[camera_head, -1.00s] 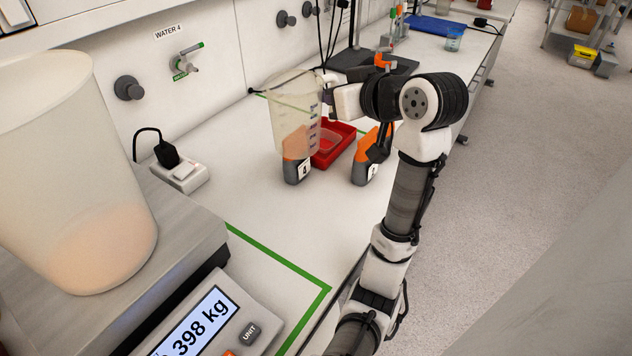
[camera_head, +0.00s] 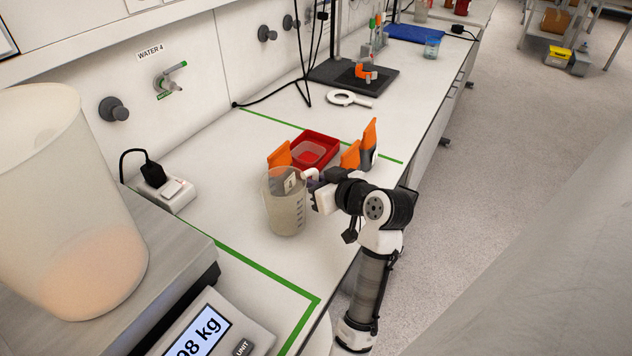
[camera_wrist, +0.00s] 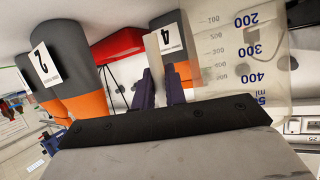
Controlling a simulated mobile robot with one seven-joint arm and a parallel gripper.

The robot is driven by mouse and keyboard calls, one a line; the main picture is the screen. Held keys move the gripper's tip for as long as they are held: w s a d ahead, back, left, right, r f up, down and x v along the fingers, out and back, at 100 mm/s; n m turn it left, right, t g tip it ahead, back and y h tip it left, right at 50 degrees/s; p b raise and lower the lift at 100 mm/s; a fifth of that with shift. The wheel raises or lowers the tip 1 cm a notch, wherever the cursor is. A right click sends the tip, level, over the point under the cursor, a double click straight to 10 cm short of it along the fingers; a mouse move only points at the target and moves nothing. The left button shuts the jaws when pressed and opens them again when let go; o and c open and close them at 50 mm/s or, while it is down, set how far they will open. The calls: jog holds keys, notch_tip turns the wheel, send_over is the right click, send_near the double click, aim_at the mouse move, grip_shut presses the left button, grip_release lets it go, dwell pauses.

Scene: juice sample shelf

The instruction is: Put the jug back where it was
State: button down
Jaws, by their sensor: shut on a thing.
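The jug (camera_head: 286,212) is clear, with measuring marks and a handle. It is about upright over the bench's near part, inside the green tape lines. I cannot tell whether its base touches the bench. My gripper (camera_head: 314,181) is to its right, shut on the jug's handle. In the wrist view the jug (camera_wrist: 262,60) fills the right side, its scale upside down. My purple fingers (camera_wrist: 162,88) are close together there at the handle; the grip itself is partly hidden.
Behind the jug are a red tray (camera_head: 326,140) and orange-and-grey holders (camera_head: 369,145); labels 2 and 4 show in the wrist view. A scale (camera_head: 165,275) with a large tub (camera_head: 70,190) stands at front left. A magnifier (camera_head: 347,98) lies farther back.

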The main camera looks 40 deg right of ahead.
jog(key=shift+f, duration=0.4)
jog(key=shift+f, duration=0.15)
jog(key=c, duration=1.4)
grip_release()
jog(key=shift+c, duration=0.2)
jog(key=shift+r, duration=0.25)
jog(key=b+v, duration=0.2)
jog(key=v, duration=1)
jog(key=shift+b, duration=0.4)
jog(key=shift+f, duration=0.15)
